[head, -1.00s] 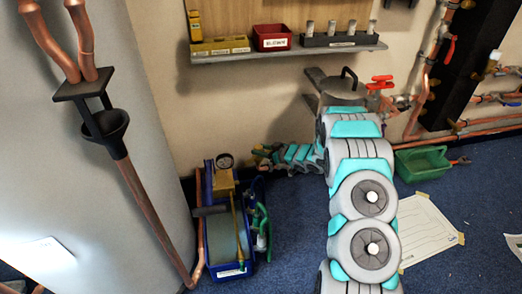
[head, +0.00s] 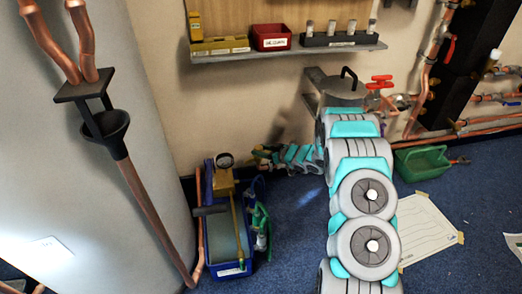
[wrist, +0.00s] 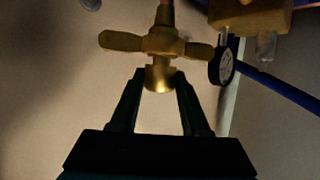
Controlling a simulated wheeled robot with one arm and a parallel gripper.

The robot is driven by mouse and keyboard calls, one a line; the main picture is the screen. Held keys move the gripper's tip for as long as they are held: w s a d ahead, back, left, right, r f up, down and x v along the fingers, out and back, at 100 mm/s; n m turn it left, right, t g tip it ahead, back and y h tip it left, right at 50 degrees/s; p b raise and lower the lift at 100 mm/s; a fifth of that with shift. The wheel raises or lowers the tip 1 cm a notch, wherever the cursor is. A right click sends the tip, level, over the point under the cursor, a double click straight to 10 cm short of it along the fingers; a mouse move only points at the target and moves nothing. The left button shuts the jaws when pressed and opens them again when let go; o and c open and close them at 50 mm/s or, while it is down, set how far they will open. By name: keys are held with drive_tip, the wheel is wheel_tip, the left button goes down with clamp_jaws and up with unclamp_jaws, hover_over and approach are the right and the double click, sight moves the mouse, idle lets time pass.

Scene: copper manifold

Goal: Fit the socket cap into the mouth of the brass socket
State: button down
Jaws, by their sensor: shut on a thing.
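In the wrist view my gripper (wrist: 160,82) is shut on a small rounded brass piece (wrist: 160,78), which looks like the socket cap. Directly beyond it is a brass fitting (wrist: 160,42) with two side arms and a narrow stem running up out of the picture. The held piece meets this fitting in the picture; I cannot tell whether they touch, are joined or are one part. No open socket mouth shows. In the head view my gripper is small and unclear at the far end of my arm, near the wall.
A blue pump unit (head: 228,250) with a gauge (head: 225,160) stands on the floor left of my arm; the gauge shows close by in the wrist view (wrist: 222,62). A copper pipe (head: 150,205) with a black funnel stands left. A green tray (head: 420,161) lies right.

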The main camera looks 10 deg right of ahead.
drive_tip(key=shift+f, duration=0.4)
drive_tip(key=shift+c, duration=1.5)
unclamp_jaws()
drive_tip(key=shift+s, duration=0.1)
drive_tip(key=v, duration=0.7)
drive_tip(key=shift+s+d, duration=0.2)
drive_tip(key=shift+d, duration=0.05)
drive_tip(key=shift+r, duration=0.1)
drive_tip(key=shift+s, duration=0.1)
